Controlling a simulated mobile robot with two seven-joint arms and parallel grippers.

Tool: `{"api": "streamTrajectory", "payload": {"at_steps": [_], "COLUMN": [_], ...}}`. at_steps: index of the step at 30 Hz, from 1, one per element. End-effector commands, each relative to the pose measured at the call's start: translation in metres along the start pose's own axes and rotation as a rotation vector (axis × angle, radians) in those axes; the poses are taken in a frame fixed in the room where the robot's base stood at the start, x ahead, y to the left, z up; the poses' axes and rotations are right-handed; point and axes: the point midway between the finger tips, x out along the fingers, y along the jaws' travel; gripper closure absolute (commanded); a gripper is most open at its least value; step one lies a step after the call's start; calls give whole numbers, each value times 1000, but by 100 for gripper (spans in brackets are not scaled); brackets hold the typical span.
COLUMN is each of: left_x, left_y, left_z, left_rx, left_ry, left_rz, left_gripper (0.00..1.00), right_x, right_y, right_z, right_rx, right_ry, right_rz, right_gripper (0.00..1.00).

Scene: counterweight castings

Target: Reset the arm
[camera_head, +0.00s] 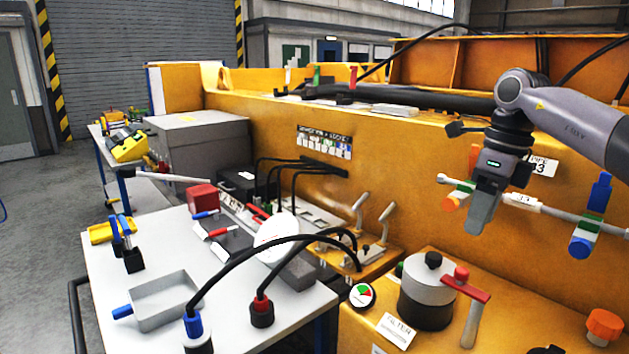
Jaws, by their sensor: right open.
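My right arm comes in from the upper right, grey with a dark wrist. Its gripper (480,216) points down in front of the yellow casting (400,175), near a white pipe (560,212) with coloured fittings. The gripper is open, with nothing seen between its fingers. One finger hides the other in part, and I cannot tell whether it touches the pipe behind it. My left gripper is not in the view.
A white-topped table (110,290) at the lower left holds a grey tray (165,298), a red block (203,197) and cables with blue and red plugs. A grey canister (428,290) with a red-handled valve (466,284) stands below the gripper. Open floor lies at far left.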

Motion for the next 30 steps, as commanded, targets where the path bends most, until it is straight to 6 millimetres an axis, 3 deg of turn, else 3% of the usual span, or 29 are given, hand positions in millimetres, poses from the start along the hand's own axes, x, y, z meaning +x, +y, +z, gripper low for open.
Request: {"api": "streamTrajectory", "payload": {"at_steps": [1, 6, 12, 16, 21, 26, 30], "left_x": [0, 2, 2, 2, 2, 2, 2], "left_y": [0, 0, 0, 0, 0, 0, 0], "left_z": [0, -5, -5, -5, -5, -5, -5], "left_rx": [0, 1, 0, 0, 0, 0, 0], "left_ry": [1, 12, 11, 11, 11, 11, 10], "left_rz": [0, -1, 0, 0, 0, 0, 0], "left_gripper": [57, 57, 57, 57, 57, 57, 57], "right_x": [26, 100, 164, 187, 201, 204, 208], "right_y": [11, 64, 143, 190, 237, 260, 262], "right_z": [13, 58, 98, 115, 128, 133, 130], "right_rx": [-25, -80, -48, 31, 205, 436, 686], "right_ry": [-27, -170, -366, -488, -636, -754, -837], "right_rz": [53, 258, 557, 760, 1021, 1252, 1430], "right_gripper": [48, 48, 48, 48, 48, 48, 48]}}
